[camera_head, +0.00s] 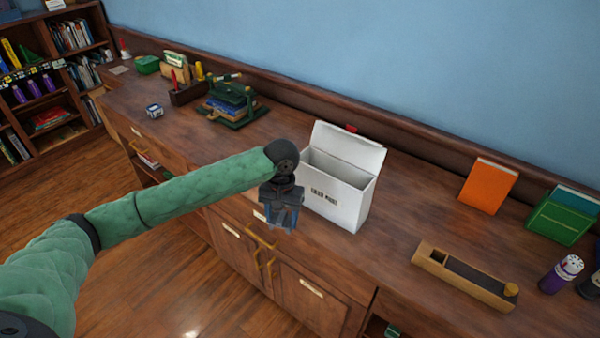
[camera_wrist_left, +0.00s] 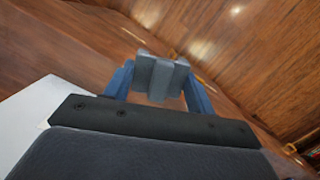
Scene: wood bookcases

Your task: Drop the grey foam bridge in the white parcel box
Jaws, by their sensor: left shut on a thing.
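The white parcel box (camera_head: 338,208) stands on the wooden counter with its lid up and its top open. Dark print shows on its front. My left gripper (camera_head: 281,222) hangs just left of the box's front, near the counter's front edge, fingers pointing down. In the left wrist view, its blue fingers (camera_wrist_left: 160,85) are shut on the grey foam bridge (camera_wrist_left: 160,72). The bridge is hard to make out in the head view. A white surface at the left of the wrist view looks like part of the box. My right gripper is not in view.
A wooden tray (camera_head: 432,262), an orange book (camera_head: 488,187), green books (camera_head: 560,222) and a purple bottle (camera_head: 561,274) are to the right. A green stacked item (camera_head: 232,104) and a dark caddy (camera_head: 188,93) are to the left. The counter (camera_head: 400,215) right of the box is clear.

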